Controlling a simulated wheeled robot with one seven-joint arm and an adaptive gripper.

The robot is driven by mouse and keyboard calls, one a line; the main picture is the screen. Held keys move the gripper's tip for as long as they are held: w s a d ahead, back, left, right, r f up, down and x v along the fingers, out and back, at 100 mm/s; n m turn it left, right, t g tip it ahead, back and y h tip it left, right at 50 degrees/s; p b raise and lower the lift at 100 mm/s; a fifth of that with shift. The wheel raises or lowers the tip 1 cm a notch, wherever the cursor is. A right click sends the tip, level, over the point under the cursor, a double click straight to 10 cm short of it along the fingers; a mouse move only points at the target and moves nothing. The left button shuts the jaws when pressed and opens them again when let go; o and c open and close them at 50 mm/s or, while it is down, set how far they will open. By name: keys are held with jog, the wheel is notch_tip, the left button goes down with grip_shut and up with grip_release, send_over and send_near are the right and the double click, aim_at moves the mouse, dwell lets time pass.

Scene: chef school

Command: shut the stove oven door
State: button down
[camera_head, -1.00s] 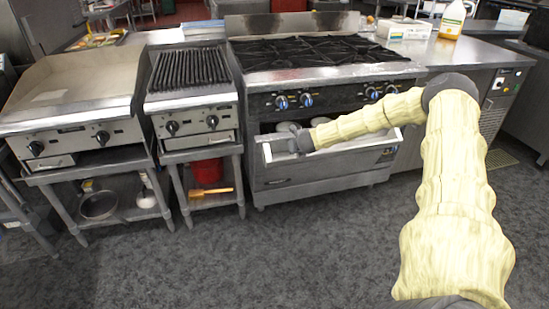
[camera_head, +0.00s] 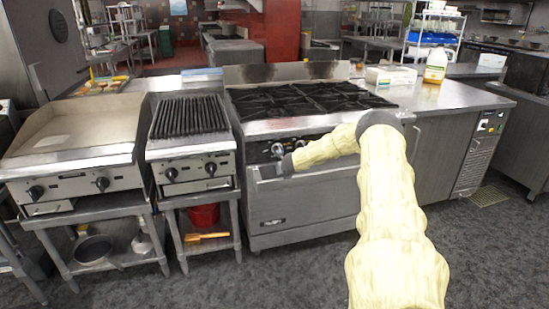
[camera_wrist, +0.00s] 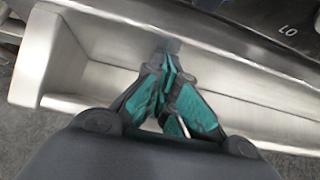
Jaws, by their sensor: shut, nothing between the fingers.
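The stove (camera_head: 300,130) stands in the middle of the head view. Its oven door (camera_head: 300,205) is a steel panel under the knobs and looks upright, close to the stove front. Whether a thin gap stays at its top I cannot tell. My gripper (camera_head: 272,170) is at the upper left part of the door, mostly hidden behind my arm. In the wrist view my gripper (camera_wrist: 172,50) has its teal fingers shut and empty. The tips are against or very near the pale steel of the door (camera_wrist: 105,70), below the control panel (camera_wrist: 235,30).
A griddle (camera_head: 75,135) and a charbroiler (camera_head: 190,130) stand left of the stove on low steel stands. A steel counter (camera_head: 450,97) with a yellow-labelled jug (camera_head: 435,66) is to the right. The dark floor in front is clear.

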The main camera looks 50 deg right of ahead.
jog(key=shift+w+d+r, duration=0.15)
jog(key=shift+w+r, duration=0.55)
jog(key=shift+r, duration=0.4)
jog(key=shift+s, duration=0.9)
jog(key=shift+s+a+r, duration=0.15)
jog(key=shift+s+a, duration=0.35)
jog(key=shift+s, duration=0.15)
jog(key=shift+s+a+r, duration=0.45)
jog(key=shift+a+r, duration=0.2)
jog(key=shift+s+a+r, duration=0.4)
jog(key=shift+a+r, duration=0.25)
jog(key=shift+s+a+r, duration=0.15)
jog(key=shift+s+r, duration=0.45)
jog(key=shift+s, duration=0.15)
jog(key=shift+s+a+r, duration=0.15)
jog(key=shift+s+a, duration=0.2)
jog(key=shift+a, duration=0.15)
